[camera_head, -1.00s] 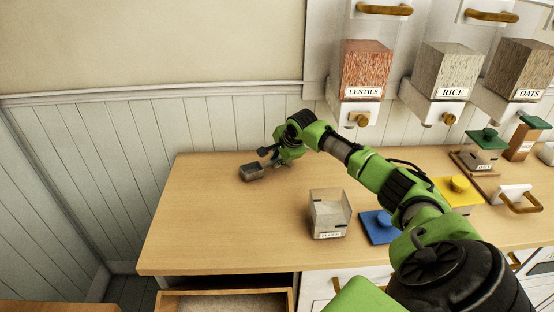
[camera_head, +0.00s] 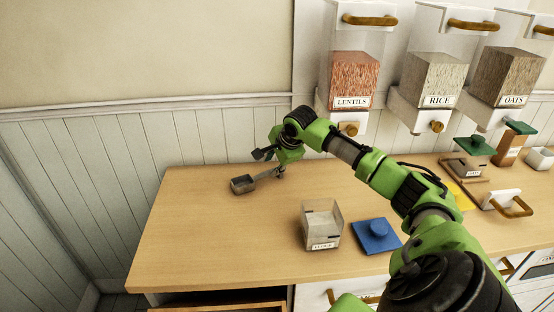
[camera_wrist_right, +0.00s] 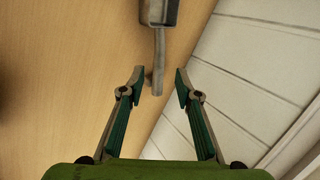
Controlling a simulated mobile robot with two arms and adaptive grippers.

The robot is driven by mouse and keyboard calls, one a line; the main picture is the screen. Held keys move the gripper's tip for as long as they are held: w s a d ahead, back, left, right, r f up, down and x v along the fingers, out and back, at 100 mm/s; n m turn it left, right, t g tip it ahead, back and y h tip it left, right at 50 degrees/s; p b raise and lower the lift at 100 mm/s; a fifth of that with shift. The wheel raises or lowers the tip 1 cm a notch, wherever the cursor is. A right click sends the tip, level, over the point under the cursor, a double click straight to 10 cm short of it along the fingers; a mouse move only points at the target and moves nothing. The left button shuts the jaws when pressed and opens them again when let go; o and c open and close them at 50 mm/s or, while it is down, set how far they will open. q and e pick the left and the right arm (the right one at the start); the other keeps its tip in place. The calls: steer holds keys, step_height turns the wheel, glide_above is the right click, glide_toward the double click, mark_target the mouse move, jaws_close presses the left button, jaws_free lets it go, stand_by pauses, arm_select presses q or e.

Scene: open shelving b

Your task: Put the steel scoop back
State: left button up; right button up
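The steel scoop (camera_head: 242,185) lies near the back left of the wooden counter, its grey bowl at the left and its handle pointing right. My right gripper (camera_head: 270,161) is just behind and above the handle. In the right wrist view, the scoop's handle (camera_wrist_right: 159,65) points into the gap between the open fingertips (camera_wrist_right: 159,82), with visible space on both sides. The bowl is partly cut off at the top there. My left gripper is not in view.
A clear labelled bin (camera_head: 322,228) and a blue lid (camera_head: 377,235) stand on the counter (camera_head: 220,240). Lentils (camera_head: 354,80), rice (camera_head: 434,78) and oats (camera_head: 507,75) dispensers hang at the back. An open drawer (camera_head: 225,308) is below the front edge. The counter's left part is clear.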

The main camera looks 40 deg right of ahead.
steer(key=v, duration=0.5)
steer(key=shift+s+a+r+b, duration=0.1)
steer(key=shift+s+r+b, duration=0.05)
steer(key=shift+r+b, duration=0.2)
